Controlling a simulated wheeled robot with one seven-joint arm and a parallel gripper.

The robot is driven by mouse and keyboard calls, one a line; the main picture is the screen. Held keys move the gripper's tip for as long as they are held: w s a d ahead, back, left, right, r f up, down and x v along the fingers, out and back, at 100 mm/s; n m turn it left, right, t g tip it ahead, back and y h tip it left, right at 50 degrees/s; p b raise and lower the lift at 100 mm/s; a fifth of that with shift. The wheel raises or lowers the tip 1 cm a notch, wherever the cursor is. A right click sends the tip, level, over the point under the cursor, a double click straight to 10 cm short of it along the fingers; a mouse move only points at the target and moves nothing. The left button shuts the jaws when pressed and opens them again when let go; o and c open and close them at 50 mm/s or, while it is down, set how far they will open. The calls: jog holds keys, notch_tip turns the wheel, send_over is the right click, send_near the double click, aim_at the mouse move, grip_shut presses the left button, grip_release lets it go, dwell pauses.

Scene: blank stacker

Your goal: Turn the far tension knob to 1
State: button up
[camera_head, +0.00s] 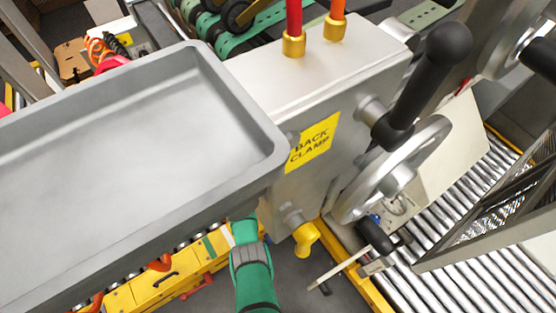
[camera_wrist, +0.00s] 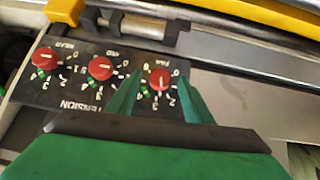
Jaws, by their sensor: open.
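In the wrist view a black tension panel (camera_wrist: 30,95) with upside-down lettering carries three red knobs. The far knob (camera_wrist: 159,78) is the right one, by a label that appears to read FAR. Its white mark seems to point down in the picture; I cannot tell exactly which number it meets. The mid knob (camera_wrist: 100,68) and the near knob (camera_wrist: 44,59) are to its left. My gripper (camera_wrist: 161,74) is open, its green fingers on either side of the far knob. Contact cannot be told. In the head view my green gripper (camera_head: 244,232) is partly behind a grey tray; the knobs are hidden.
The grey tray (camera_head: 120,100) fills the left of the head view. A metal housing labelled BACK CLAMP (camera_head: 313,143) with a handwheel (camera_head: 352,205) and black lever (camera_head: 430,85) stands right of my arm. A roller conveyor (camera_head: 450,200) lies beyond.

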jog(key=shift+w+d+f, duration=0.15)
jog(key=shift+d+f, duration=0.1)
jog(key=shift+f, duration=0.05)
jog(key=shift+c, duration=0.4)
jog(key=c, duration=1)
jog(key=shift+o, duration=0.2)
jog(key=shift+w+a+n+g+h, duration=0.2)
jog(key=shift+n+g+h, duration=0.3)
jog(key=shift+g, duration=0.5)
